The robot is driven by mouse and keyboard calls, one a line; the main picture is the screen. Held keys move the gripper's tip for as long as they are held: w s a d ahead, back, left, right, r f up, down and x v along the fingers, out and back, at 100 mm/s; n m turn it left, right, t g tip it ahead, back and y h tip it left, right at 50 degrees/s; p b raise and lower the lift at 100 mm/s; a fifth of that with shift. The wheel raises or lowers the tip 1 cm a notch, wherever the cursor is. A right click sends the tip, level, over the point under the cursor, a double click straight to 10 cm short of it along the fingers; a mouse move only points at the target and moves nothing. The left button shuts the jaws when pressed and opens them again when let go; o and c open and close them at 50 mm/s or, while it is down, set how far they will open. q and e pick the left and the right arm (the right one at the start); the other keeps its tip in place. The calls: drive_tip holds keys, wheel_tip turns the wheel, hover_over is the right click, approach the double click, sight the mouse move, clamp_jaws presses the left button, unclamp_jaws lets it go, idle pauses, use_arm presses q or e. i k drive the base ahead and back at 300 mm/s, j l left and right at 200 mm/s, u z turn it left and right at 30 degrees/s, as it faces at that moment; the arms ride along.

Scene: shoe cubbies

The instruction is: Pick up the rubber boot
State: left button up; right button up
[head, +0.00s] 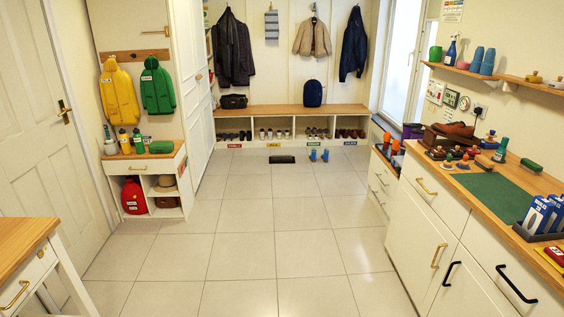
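No thing in the head view is clearly identifiable as the rubber boot at this size. A pair of small blue upright items (319,155), possibly boots or bottles, stands on the floor in front of the shoe cubbies (290,118). Pairs of shoes (275,134) sit in the cubby compartments, dark ones at the left and brown ones at the right. Orange upright items (391,144) stand on the low cabinet at the right; I cannot tell what they are. Neither of my grippers is in view.
A long counter (510,195) with tools and boxes runs along the right. A small cabinet (145,165) stands at the left, a wooden-topped table (22,245) at the near left.

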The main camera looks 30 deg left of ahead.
sight(313, 157)
drive_tip(key=i+j+u, duration=0.25)
drive_tip(key=i, duration=0.2)
drive_tip(key=i+u, duration=0.2)
drive_tip(key=i, duration=0.25)
drive_tip(key=i+j+u, duration=0.1)
drive_tip(key=i+u, duration=0.2)
drive_tip(key=i, duration=5.55)
drive_tip(key=l, duration=0.1)
